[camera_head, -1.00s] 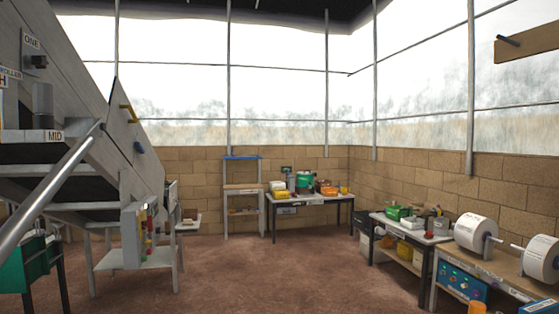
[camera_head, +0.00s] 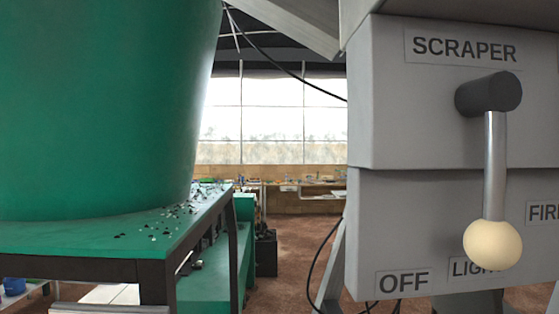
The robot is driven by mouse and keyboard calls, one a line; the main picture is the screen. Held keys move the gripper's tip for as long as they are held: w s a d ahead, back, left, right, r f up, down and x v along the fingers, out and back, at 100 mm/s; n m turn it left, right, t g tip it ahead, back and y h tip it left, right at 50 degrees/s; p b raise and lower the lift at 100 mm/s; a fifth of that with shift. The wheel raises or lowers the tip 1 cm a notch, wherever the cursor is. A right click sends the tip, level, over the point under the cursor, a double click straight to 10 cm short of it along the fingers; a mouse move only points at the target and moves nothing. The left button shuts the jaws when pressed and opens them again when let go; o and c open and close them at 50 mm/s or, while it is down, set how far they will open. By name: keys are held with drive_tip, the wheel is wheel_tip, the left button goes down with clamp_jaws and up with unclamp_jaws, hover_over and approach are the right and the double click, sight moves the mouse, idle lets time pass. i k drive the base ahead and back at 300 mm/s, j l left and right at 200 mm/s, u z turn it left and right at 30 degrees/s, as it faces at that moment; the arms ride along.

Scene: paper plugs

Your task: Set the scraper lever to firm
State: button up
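The scraper lever (camera_head: 494,165) is at the right of the head view, on a grey box (camera_head: 400,100) under a label reading SCRAPER (camera_head: 464,48). It has a dark pivot, a metal rod and a cream ball knob (camera_head: 492,244). The rod hangs almost straight down. The knob partly covers the LIGHT label (camera_head: 465,268). An OFF label (camera_head: 403,281) is to its left. A label at the right edge (camera_head: 543,212) shows only "FIR", cut off by the frame. My gripper is not in view.
A large green drum (camera_head: 100,110) stands on a green-topped table (camera_head: 110,238) close on the left, with dark chips scattered on top. A narrow gap of brown floor (camera_head: 290,255) lies between it and the grey box. A cable (camera_head: 318,265) hangs there. Benches stand far behind.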

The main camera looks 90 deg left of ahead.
sight(493, 243)
drive_tip(key=j+u, duration=0.15)
drive_tip(key=u, duration=1.8)
